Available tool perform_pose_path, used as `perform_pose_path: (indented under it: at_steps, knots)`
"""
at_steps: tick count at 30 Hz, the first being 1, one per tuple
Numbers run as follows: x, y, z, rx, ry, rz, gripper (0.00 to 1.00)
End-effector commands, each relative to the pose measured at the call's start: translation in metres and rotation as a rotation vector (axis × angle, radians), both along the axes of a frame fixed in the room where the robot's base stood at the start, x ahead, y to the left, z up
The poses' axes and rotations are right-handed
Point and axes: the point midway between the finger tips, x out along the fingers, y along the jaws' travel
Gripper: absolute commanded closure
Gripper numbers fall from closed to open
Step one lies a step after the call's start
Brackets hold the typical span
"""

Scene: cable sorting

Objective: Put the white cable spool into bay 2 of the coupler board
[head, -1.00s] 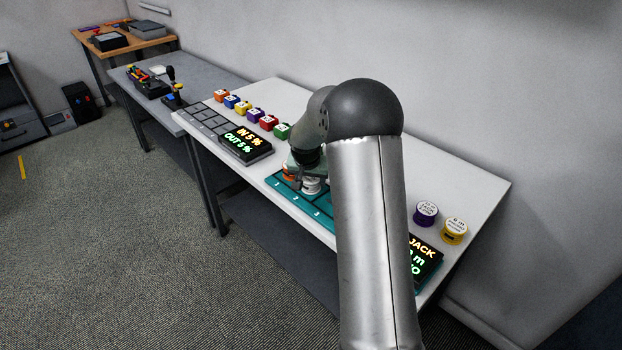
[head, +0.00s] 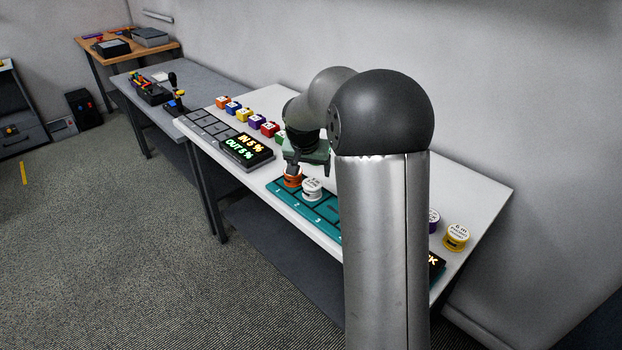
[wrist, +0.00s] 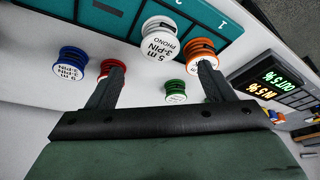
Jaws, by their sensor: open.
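The white spool (head: 312,188), marked "5 m 3-pin phono", stands upright on the teal coupler board (head: 327,213), in line with the label 2. It also shows in the wrist view (wrist: 160,42). The orange spool (head: 292,178) stands close beside it at the bay 1 end, and also shows in the wrist view (wrist: 201,50). My gripper (head: 294,170) is above and behind these spools. In the wrist view my gripper (wrist: 161,68) has its fingers wide apart with nothing held. One finger overlaps the orange spool in that view; I cannot tell whether they touch.
Blue (wrist: 71,63), red (wrist: 113,66) and green (wrist: 175,91) spools stand on the white table behind the board. Purple and yellow (head: 456,237) spools stand at the right. A display (head: 246,150) stands left of the board. My arm hides the board's right part.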

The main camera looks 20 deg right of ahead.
Motion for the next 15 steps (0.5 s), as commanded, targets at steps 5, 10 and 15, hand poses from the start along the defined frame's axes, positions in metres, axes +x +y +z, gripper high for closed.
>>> perform_pose_path:
  at_steps: [5, 10, 15]
  knots:
    - [-0.006, 0.005, 0.018, 0.000, -0.001, -0.001, 0.25]
    - [-0.009, 0.007, 0.023, 0.000, 0.001, 0.004, 0.25]
    - [-0.056, 0.045, 0.032, -0.001, 0.062, 0.108, 0.25]
